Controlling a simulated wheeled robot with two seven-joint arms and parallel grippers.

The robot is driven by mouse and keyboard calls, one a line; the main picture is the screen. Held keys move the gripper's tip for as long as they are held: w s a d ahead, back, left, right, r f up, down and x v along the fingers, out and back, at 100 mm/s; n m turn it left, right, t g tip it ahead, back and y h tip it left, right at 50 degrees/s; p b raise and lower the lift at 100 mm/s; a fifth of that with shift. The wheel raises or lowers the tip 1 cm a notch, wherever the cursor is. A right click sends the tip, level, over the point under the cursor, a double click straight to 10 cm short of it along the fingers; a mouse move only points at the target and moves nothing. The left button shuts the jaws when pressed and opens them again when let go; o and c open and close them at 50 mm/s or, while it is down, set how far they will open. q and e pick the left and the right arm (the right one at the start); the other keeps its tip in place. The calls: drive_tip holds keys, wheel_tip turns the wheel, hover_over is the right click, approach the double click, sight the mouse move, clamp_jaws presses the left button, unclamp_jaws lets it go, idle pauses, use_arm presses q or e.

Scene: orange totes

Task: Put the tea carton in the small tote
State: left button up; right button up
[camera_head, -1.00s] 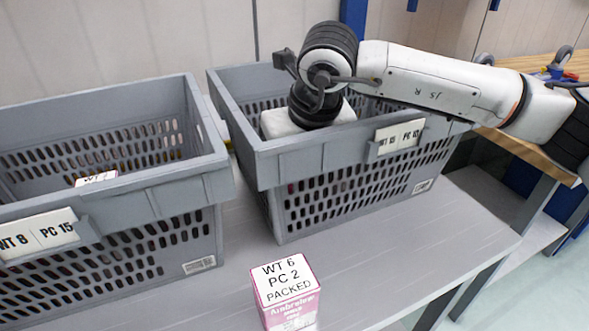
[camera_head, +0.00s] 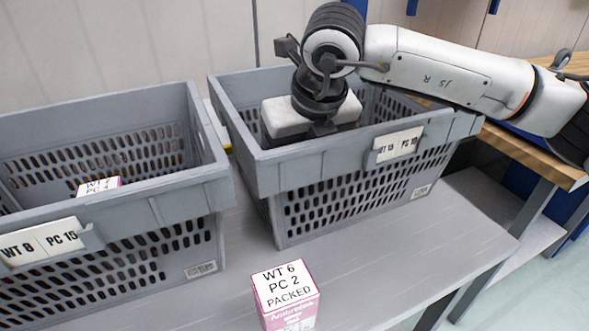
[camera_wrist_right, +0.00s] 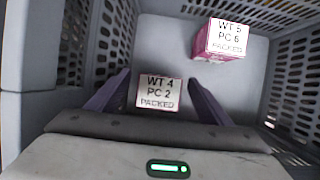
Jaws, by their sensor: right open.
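Several small pink and white cartons have labelled tops; I cannot tell which is the tea carton. One, marked WT 6 PC 2 PACKED (camera_head: 286,288), stands on the table in front of the totes. My right gripper (camera_wrist_right: 158,98) is open and reaches down inside the right grey tote (camera_head: 290,165). In the right wrist view, a carton marked WT 4 PC 2 PACKED (camera_wrist_right: 159,92) lies between its fingers, with gaps at both sides. A carton marked WT 5 PC 6 PACKED (camera_wrist_right: 226,38) stands farther off in that tote. My left gripper is out of view.
A left grey tote (camera_head: 115,190), labelled WT 8 PC 15, holds a carton (camera_head: 100,186), mostly hidden by its wall. The grey table (camera_head: 400,255) is clear in front of the right tote. A wooden bench (camera_head: 525,155) stands behind at right.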

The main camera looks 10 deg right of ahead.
drive_tip(key=v, duration=0.9)
drive_tip(key=shift+r, duration=0.2)
